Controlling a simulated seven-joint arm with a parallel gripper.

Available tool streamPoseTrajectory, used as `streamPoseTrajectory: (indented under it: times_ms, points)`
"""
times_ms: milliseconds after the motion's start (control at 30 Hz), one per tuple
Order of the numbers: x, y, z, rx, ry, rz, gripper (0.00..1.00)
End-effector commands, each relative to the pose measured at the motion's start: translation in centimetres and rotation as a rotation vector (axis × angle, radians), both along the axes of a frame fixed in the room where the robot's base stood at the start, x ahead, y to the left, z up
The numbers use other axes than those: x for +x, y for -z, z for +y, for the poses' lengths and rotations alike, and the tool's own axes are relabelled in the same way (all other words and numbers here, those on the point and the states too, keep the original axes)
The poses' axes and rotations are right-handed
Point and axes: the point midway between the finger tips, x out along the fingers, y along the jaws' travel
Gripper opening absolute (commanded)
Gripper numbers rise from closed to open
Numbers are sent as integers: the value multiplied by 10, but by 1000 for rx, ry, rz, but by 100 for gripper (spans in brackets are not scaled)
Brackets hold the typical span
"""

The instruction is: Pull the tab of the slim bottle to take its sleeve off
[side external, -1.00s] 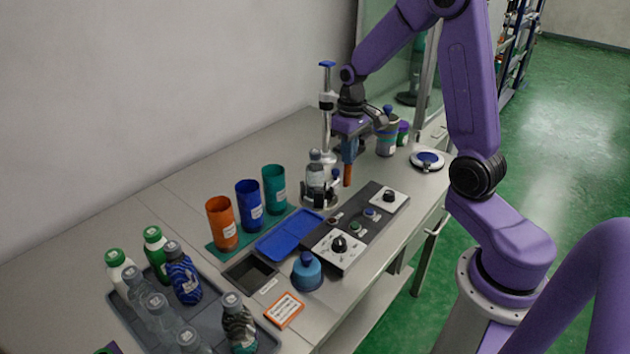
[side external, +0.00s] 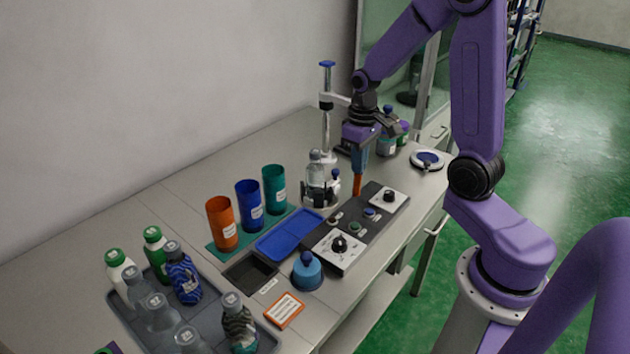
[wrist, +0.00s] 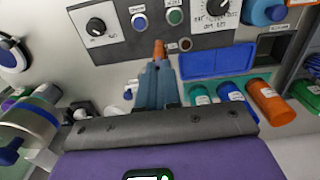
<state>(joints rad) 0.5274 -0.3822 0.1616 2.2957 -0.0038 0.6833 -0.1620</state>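My gripper (side external: 357,186) points down with its orange tips beside the control panel, to the right of the applicator stand (side external: 326,120). In the wrist view the blue fingers and orange tips (wrist: 159,50) are together, with nothing seen between them. A clear bottle (side external: 315,172) stands in the holder at the stand's base, apart from my gripper. In the tray are a blue-patterned sleeved bottle (side external: 183,278) and a dark striped sleeved bottle (side external: 239,325). I cannot tell which bottle is the slim one, and no pull tab can be made out.
The control panel (side external: 357,222) with knobs and buttons lies close to my gripper. Orange (side external: 221,225), blue (side external: 249,206) and teal (side external: 274,190) cups stand behind a blue tray (side external: 290,235). The grey bottle tray (side external: 137,328) is at front left. A round blue-white device (side external: 427,160) sits right.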

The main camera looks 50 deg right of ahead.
Motion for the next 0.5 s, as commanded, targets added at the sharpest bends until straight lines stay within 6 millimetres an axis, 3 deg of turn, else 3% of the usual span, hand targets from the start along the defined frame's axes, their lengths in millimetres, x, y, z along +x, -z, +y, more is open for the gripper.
streamPoseTrajectory:
  times_ms: [500]
  points:
    - [0, 0, 46, 0, -4, 0, 0]
